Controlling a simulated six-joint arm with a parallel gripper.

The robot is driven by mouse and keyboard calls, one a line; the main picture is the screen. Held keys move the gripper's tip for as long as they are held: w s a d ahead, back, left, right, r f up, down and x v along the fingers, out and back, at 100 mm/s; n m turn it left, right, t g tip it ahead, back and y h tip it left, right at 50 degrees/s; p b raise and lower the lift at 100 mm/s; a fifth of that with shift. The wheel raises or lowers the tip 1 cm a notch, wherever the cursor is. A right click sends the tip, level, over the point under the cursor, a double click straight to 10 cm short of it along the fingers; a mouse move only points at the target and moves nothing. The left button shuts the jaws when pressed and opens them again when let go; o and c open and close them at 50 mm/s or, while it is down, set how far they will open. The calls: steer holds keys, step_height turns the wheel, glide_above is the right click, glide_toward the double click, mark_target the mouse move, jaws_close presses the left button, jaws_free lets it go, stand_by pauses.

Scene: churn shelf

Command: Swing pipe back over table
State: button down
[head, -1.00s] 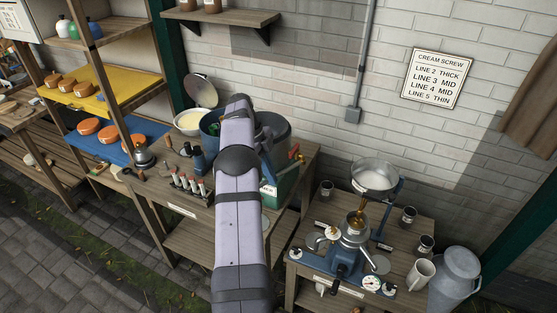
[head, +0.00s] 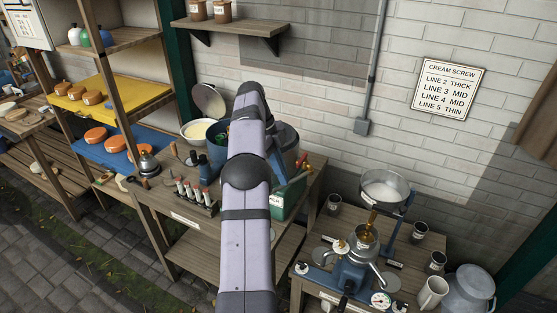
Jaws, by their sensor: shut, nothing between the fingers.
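My arm reaches up through the middle of the view and bends down over the long wooden table (head: 179,217). My gripper is hidden behind the arm. I cannot make out for sure which part is the pipe; some of the gear on the table is behind my arm. A grey drum (head: 289,146) and a green box with a red lever (head: 287,200) stand right of the arm. A blue pot (head: 214,135) shows partly at its left. On the right-hand bench a brass spout (head: 372,218) hangs under a metal bowl (head: 384,187), above a blue separator (head: 352,268).
A rack of small bottles (head: 194,195) stands at the table's front edge. A cream bowl (head: 196,131) is at the back. Shelves with orange cheeses (head: 97,134) stand at left. A milk can (head: 468,289) and a mug (head: 432,292) are at right.

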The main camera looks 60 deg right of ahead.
steer(key=p+v, duration=0.4)
steer(key=shift+d+r+p, duration=0.3)
steer(key=shift+d+r, duration=0.1)
steer(key=w+a+n+t+h+b, duration=0.1)
steer(key=w+a+n, duration=1)
steer(key=w+a, duration=0.15)
steer(key=w+a+f+n+t+b, duration=0.15)
steer(key=w+a+n, duration=0.25)
steer(key=a+n, duration=0.7)
steer(key=s+a+f+n, duration=0.2)
steer(key=a+n, duration=0.1)
steer(key=a, duration=0.5)
steer(key=s+a+f+n, duration=0.2)
steer(key=a, duration=0.7)
steer(key=s+a+f+n, duration=0.3)
steer(key=s+a+n, duration=0.1)
steer(key=s+a, duration=0.1)
steer(key=s+a+f+n+t+y+b, duration=0.1)
steer(key=s+a+f+n, duration=0.2)
steer(key=s+a+n, duration=0.1)
steer(key=shift+s+a+n, duration=0.3)
steer(key=shift+s+a, duration=0.25)
steer(key=shift+s, duration=0.65)
